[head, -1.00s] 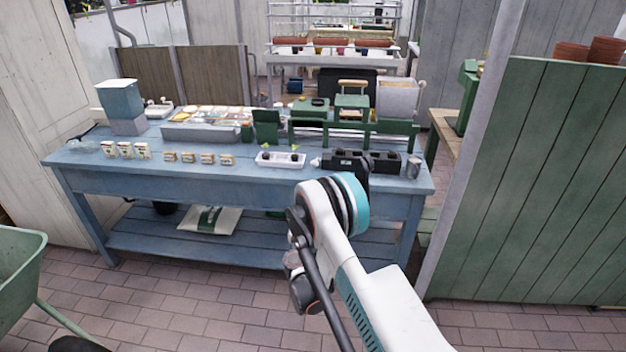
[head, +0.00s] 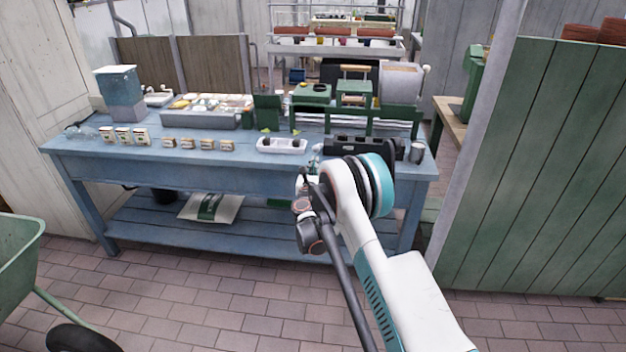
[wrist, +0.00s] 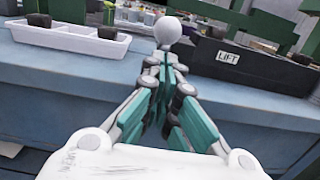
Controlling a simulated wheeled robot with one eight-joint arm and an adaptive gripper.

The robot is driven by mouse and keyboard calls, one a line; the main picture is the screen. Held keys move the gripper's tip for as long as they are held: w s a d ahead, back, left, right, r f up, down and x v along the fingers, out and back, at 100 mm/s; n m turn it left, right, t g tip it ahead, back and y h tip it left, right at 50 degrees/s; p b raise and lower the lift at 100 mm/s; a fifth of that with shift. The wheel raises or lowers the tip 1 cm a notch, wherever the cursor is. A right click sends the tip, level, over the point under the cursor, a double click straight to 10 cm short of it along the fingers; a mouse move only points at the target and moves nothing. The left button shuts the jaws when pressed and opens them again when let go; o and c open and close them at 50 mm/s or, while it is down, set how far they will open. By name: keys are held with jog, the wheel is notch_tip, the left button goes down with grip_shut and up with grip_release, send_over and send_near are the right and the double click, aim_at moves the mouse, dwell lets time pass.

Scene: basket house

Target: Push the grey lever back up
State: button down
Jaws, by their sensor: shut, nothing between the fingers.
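A light grey ball knob (wrist: 167,30), apparently the end of the grey lever, shows in the wrist view just beyond my fingertips. It stands at the left end of a black box (wrist: 250,68) labelled LIFT, which also shows in the head view (head: 345,147). My gripper (wrist: 166,62) is shut and empty, its teal fingers pointing at the knob from the front. I cannot tell whether they touch it. The lever's shaft is hidden behind the fingers. In the head view my arm hides most of the gripper.
The box sits at the front right of a blue workbench (head: 180,168). A white tray with dark pots (head: 282,145) stands left of it, and a metal can (head: 417,152) at its right. Green machinery (head: 355,92) stands behind. A green partition (head: 530,170) rises at the right.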

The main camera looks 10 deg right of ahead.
jog(key=shift+w+d+r, duration=0.1)
jog(key=shift+w+r, duration=0.2)
jog(key=shift+r, duration=0.05)
